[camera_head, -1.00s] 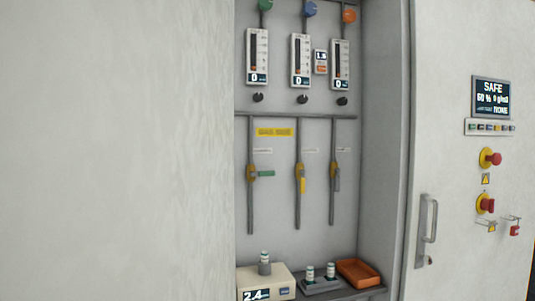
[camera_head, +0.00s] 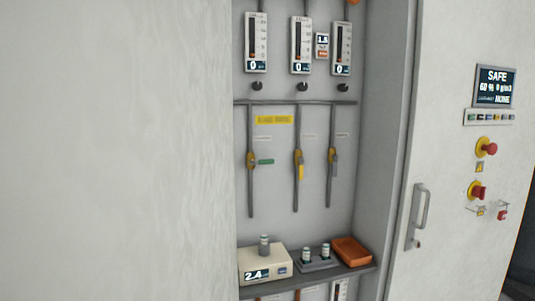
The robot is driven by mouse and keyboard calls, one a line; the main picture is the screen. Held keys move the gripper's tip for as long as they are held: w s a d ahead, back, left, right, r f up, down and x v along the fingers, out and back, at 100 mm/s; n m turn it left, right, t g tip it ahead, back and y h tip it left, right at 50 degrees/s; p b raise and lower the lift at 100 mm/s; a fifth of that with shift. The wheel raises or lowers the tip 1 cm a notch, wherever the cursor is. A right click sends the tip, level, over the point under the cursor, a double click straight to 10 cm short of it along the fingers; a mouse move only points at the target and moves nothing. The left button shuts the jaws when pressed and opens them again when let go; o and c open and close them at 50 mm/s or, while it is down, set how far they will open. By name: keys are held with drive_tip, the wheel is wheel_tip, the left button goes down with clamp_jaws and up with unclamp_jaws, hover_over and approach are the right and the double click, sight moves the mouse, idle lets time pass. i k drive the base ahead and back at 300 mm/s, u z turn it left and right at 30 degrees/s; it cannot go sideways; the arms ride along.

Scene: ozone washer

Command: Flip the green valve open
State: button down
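A shelf (camera_head: 364,267) below the valves holds a scale (camera_head: 265,265) reading 2.4, small vials (camera_head: 325,250) and an orange tray (camera_head: 351,251). A pale wall (camera_head: 115,150) fills the left. A door handle (camera_head: 419,215) and red buttons (camera_head: 489,149) are on the right.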

sight(270, 162)
drive_tip(key=k, duration=1.3)
drive_tip(key=z, duration=0.5)
drive_tip(key=i, duration=1.05)
drive_tip(key=z, duration=0.65)
drive_tip(key=i, duration=1.7)
drive_tip(key=u, duration=0.85)
drive_tip(key=i, duration=1.15)
drive_tip(key=u, duration=0.8)
drive_tip(key=k, duration=0.9)
drive_tip(key=u, duration=0.05)
